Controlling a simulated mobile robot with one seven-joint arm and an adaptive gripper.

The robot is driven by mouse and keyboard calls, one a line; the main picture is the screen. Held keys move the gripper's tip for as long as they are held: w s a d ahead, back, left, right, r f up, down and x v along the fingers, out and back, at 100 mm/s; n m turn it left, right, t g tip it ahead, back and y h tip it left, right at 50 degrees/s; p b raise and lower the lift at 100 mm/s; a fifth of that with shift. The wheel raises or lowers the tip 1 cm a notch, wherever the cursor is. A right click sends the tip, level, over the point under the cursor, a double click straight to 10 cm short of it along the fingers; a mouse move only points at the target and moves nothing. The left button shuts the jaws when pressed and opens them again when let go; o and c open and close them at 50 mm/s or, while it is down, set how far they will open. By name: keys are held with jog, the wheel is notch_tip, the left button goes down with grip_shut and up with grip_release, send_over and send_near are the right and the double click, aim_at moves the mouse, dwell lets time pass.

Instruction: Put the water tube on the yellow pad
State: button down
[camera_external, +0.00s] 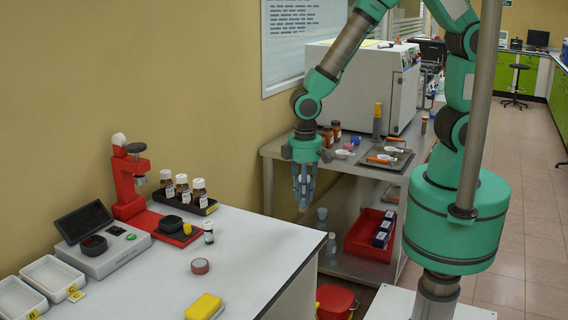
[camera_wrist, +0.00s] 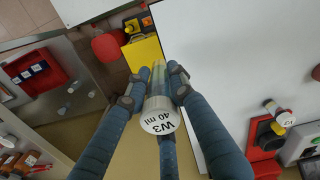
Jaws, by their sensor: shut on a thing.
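My gripper (camera_external: 304,196) hangs in the air between the white table and the steel bench, fingers pointing down. In the wrist view, my gripper (camera_wrist: 154,84) is shut on a clear tube (camera_wrist: 159,77) with a white cap marked "W3 40 ml". The cap faces the camera, and the tube is hard to make out between the fingers in the external view. A yellow block (camera_external: 203,307), which looks like the yellow pad, lies on the white table near the front. My gripper is well apart from it, beyond the table's right edge.
A red tray (camera_external: 370,236) sits on the bench's lower shelf. The middle right of the table is clear.

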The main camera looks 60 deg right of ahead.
jog(key=shift+a, duration=0.1)
jog(key=shift+w+a+r, duration=0.1)
jog(key=shift+a+r, duration=0.1)
jog(key=shift+a, duration=0.2)
jog(key=s+a+r+n+p, duration=0.1)
jog(key=a+p, duration=0.3)
jog(key=a, duration=0.7)
jog(key=s+a+r+n+p, duration=0.1)
jog(key=s+a+n+p, duration=0.2)
jog(key=a, duration=0.8)
jog(key=s+a+r+n+p, duration=0.1)
jog(key=s+a+n+p, duration=0.1)
jog(key=a+p, duration=0.5)
jog(key=a+n, duration=0.1)
jog(key=a, duration=0.4)
jog(key=shift+s+r, duration=0.3)
jog(key=shift+s, duration=0.1)
jog(key=shift+w+a, duration=0.1)
jog(key=shift+a, duration=0.1)
jog(key=w+a, duration=0.2)
jog(key=a, duration=0.2)
jog(key=w+a+f+p, duration=0.1)
jog(key=w+a, duration=0.2)
jog(key=a, duration=0.2)
jog(key=w+a+p, duration=0.1)
jog(key=w+a, duration=0.2)
jog(key=a, duration=0.1)
jog(key=shift+a+f, duration=0.3)
jog(key=shift+f, duration=0.1)
